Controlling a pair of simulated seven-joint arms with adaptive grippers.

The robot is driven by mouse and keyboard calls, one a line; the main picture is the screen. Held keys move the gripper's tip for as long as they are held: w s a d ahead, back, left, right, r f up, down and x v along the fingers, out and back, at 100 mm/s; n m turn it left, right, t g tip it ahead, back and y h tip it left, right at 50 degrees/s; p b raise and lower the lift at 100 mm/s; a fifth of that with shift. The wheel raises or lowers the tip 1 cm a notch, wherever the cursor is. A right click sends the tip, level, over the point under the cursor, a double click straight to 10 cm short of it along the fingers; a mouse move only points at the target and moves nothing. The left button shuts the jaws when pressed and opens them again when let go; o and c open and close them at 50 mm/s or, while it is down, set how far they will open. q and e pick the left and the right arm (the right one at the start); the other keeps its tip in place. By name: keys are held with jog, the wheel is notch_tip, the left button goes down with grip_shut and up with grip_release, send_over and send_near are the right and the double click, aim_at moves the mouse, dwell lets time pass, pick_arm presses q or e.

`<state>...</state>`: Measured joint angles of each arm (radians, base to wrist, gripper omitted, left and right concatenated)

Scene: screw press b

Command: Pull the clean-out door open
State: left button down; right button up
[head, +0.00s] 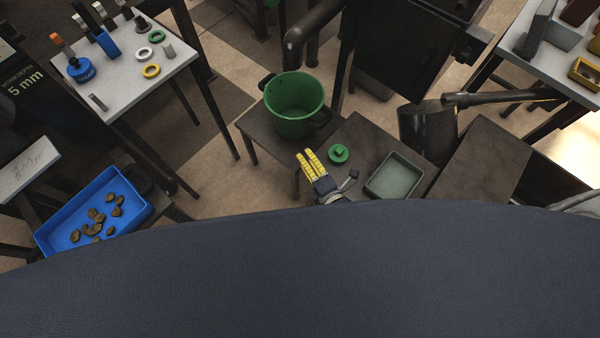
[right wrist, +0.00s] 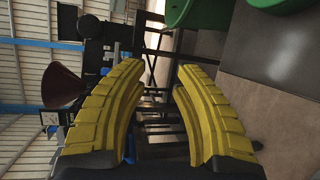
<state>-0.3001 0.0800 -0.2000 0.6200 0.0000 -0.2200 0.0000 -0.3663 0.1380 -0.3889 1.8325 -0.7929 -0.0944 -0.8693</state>
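The dark body of the press (head: 405,55) stands at the top of the head view, right of centre. I cannot make out the clean-out door on it for certain. A dark block-like fitting (head: 474,44) sticks out at the body's right side. My right gripper (head: 304,152) has yellow fingers and is above the near edge of the low tables, below the green bucket and apart from the press. In the right wrist view its fingers (right wrist: 162,78) are spread with nothing between them. My left gripper is not in view.
A green bucket (head: 295,105) stands under a dark pipe (head: 309,27). A green knobbed piece (head: 339,153) and a grey-green tray (head: 394,176) are right of my gripper. A dark cylinder (head: 428,130) stands farther right. A blue tray (head: 70,237) holds brown pieces at left.

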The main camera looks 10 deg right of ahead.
jog(key=shift+m+g, duration=0.4)
jog(key=shift+m, duration=0.2)
jog(key=shift+s+a+f, duration=0.2)
jog(key=shift+s+f, duration=0.2)
jog(key=shift+f, duration=0.35)
jog(key=shift+s+a+f, duration=0.15)
jog(key=shift+s+f, duration=0.3)
jog(key=shift+f, duration=0.35)
jog(key=shift+s+a+f, duration=0.2)
jog(key=shift+s+f, duration=0.2)
jog(key=shift+f, duration=0.35)
